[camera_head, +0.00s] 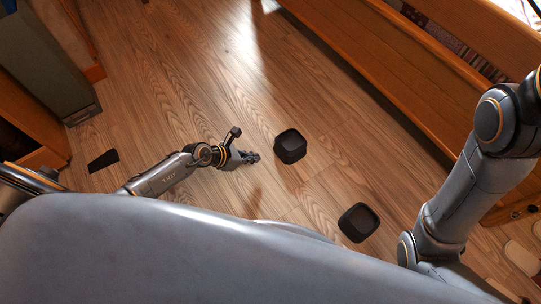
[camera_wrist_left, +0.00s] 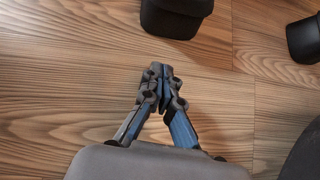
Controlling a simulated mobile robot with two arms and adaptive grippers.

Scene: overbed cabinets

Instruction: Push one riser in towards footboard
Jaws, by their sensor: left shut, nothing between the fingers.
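Two black risers stand on the wooden floor. One riser (camera_head: 290,146) is near the middle of the head view, and the other riser (camera_head: 358,222) is lower and to the right. My left gripper (camera_head: 254,157) is shut and empty, low over the floor, a short way left of the middle riser. In the left wrist view my left gripper (camera_wrist_left: 164,74) has its fingertips together, with a riser (camera_wrist_left: 175,17) just beyond them, apart from it. The other riser (camera_wrist_left: 305,38) shows at the right edge. My right arm comes in at the right; its gripper is out of view.
The wooden bed frame (camera_head: 390,60) runs diagonally across the upper right. A grey-green box (camera_head: 50,60) and wooden cabinets stand at the left. A small dark flat piece (camera_head: 103,160) lies on the floor there. Pale slippers (camera_head: 522,258) lie at the lower right. Floor between is clear.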

